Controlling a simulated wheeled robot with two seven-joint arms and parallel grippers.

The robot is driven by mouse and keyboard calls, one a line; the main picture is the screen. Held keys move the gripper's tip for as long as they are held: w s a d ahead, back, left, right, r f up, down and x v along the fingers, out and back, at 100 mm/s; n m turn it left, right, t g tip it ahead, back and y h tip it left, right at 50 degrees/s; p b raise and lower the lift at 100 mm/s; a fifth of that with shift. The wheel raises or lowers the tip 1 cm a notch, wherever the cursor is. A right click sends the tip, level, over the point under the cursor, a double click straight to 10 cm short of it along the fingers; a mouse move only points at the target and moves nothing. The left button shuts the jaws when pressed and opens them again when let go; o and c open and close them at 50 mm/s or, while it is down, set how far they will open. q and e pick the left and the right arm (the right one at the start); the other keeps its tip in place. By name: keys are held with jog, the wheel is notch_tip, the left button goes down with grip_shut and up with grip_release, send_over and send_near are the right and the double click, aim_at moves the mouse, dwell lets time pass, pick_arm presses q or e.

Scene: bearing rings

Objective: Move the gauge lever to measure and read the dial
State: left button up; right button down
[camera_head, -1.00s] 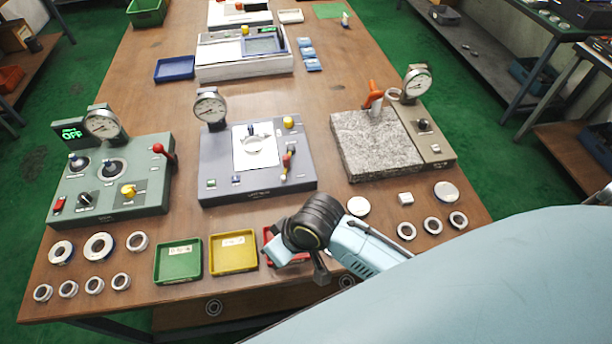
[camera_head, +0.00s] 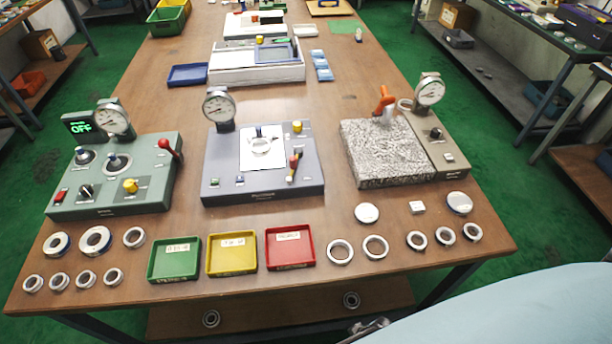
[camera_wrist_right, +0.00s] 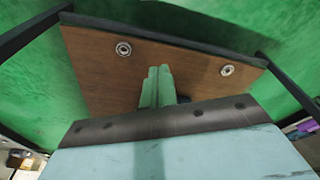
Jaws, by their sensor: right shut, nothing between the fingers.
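Three dial gauges stand on the table. The green station at left carries a dial (camera_head: 113,118), a red-knobbed lever (camera_head: 170,148) and a display (camera_head: 83,125) reading OFF. The granite station (camera_head: 388,153) at right has a dial (camera_head: 430,91) and an orange lever (camera_head: 384,101). The needles are too small to read. My right gripper (camera_wrist_right: 155,82) is shut and empty, low by the lower shelf. My left gripper is out of view.
Green (camera_head: 174,260), yellow (camera_head: 232,254) and red (camera_head: 290,247) trays line the front edge. Several loose rings lie left and right of them. Two rings rest on the lower shelf (camera_wrist_right: 180,75). A white box (camera_head: 256,66) stands farther back.

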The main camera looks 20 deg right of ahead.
jog(key=s+d+f+g+b, duration=0.1)
jog(key=s+d+f+b, duration=0.2)
jog(key=s+f, duration=0.9)
jog(key=s, duration=0.2)
jog(key=shift+s+d, duration=0.2)
jog(key=shift+s, duration=0.2)
jog(key=shift+s, duration=0.1)
